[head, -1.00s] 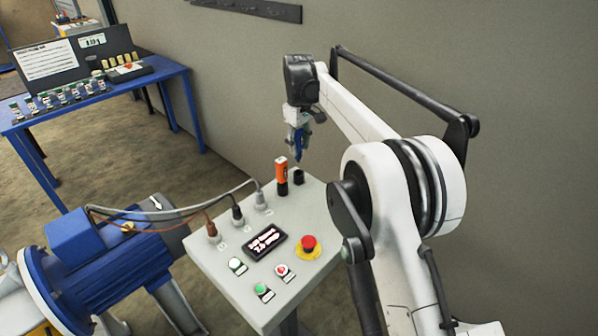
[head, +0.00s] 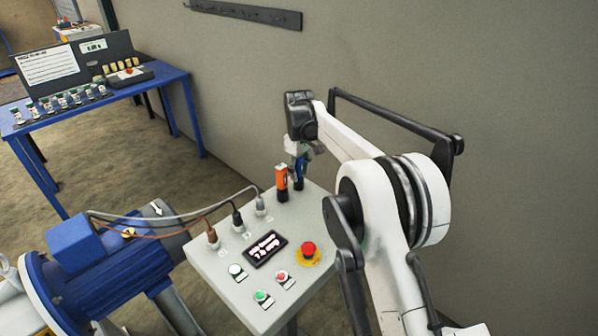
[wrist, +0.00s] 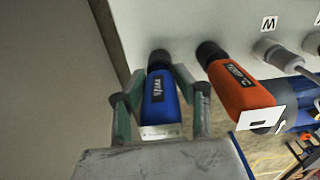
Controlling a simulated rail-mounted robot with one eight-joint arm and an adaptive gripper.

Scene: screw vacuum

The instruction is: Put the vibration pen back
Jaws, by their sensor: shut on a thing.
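The blue pen-like device (wrist: 160,98), which I take to be the vibration pen, has a dark lettered label too small to read surely. My gripper (wrist: 160,90) is shut on it, one finger on each side. In the head view the blue pen (head: 300,168) is upright under my gripper (head: 300,158), at the black holder (head: 299,184) on the console's far corner. Its black lower end shows against the panel in the wrist view. I cannot tell how deep it sits in the holder.
The grey console (head: 215,262) bears cable plugs, a display (head: 265,248), push buttons and a red emergency stop (head: 308,249). A blue motor (head: 100,270) is at left; the wall is behind.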

